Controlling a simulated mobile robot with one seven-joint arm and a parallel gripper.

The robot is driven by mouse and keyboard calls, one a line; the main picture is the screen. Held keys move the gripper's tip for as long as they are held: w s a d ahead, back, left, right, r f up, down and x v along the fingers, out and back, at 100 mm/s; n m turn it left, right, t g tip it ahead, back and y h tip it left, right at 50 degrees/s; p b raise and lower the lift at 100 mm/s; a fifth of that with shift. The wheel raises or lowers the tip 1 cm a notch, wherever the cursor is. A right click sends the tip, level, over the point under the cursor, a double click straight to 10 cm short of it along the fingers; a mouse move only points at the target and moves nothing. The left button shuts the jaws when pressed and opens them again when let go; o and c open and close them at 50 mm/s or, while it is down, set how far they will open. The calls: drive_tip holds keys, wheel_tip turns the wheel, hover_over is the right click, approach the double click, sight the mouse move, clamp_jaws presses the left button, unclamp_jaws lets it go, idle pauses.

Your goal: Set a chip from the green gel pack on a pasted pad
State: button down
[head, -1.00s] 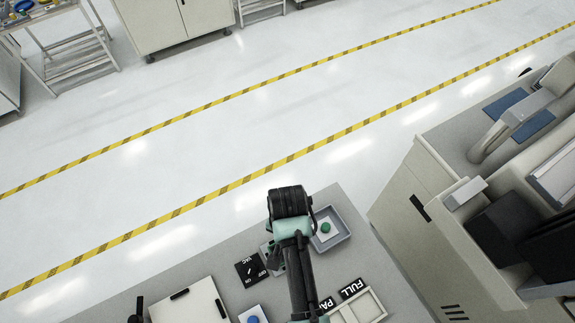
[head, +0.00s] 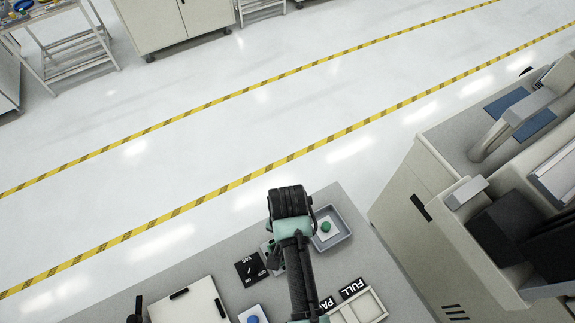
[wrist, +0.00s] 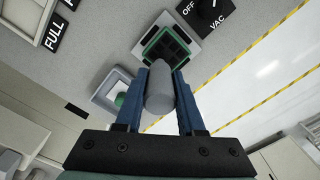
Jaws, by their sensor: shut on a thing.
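My gripper (wrist: 160,72) shows in the wrist view with two blue fingers closed around a grey, round-ended tool (wrist: 159,92). Beyond the fingertips is the green-edged gel pack (wrist: 166,46), with dark squares inside, on a pale grey base. The tool's far end is hidden, so I cannot tell whether it touches the pack or carries a chip. In the head view my arm covers the gripper and most of the pack. I cannot make out a pasted pad in either view.
A grey tray (head: 345,237) with a green round-topped item (head: 326,227) is beside the pack. A black VAC switch plate (head: 246,271) lies on its other side. A white board (head: 185,306), a blue round item (head: 252,319) and a tray (head: 374,300) by the FULL label (head: 352,288) are nearer.

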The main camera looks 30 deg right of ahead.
drive_tip(key=shift+f, duration=0.45)
drive_tip(key=shift+s+f, duration=0.1)
idle(1.6)
wheel_tip(320, 180, up, 7)
drive_tip(key=p, duration=0.7)
idle(0.6)
